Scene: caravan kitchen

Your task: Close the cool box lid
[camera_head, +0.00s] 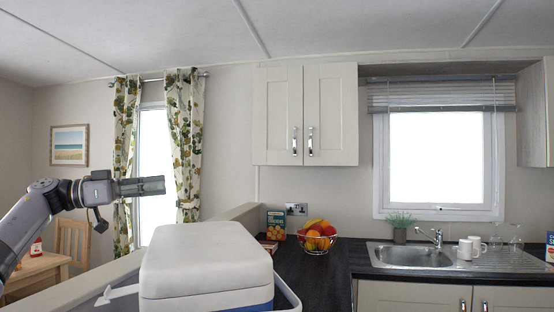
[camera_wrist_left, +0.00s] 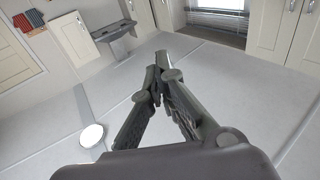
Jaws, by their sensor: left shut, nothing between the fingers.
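The cool box stands in the lower middle of the head view, with a white lid (camera_head: 205,255) above a blue body (camera_head: 262,298). The lid looks level and down on the body; its lower front is cut off by the picture edge, so I cannot tell if a gap is left. A pale handle (camera_head: 118,292) sticks out at its left. My left gripper (camera_head: 152,186) is above and left of the lid, apart from it, shut and empty, pointing right. The closed fingers also show in the left wrist view (camera_wrist_left: 155,75). My right gripper is out of view.
A dark worktop (camera_head: 320,268) behind the box bears a fruit bowl (camera_head: 317,238), a green carton (camera_head: 276,224), and a sink (camera_head: 410,256) with mugs. A wooden table and chair (camera_head: 72,242) stand at left. The air above the lid is clear.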

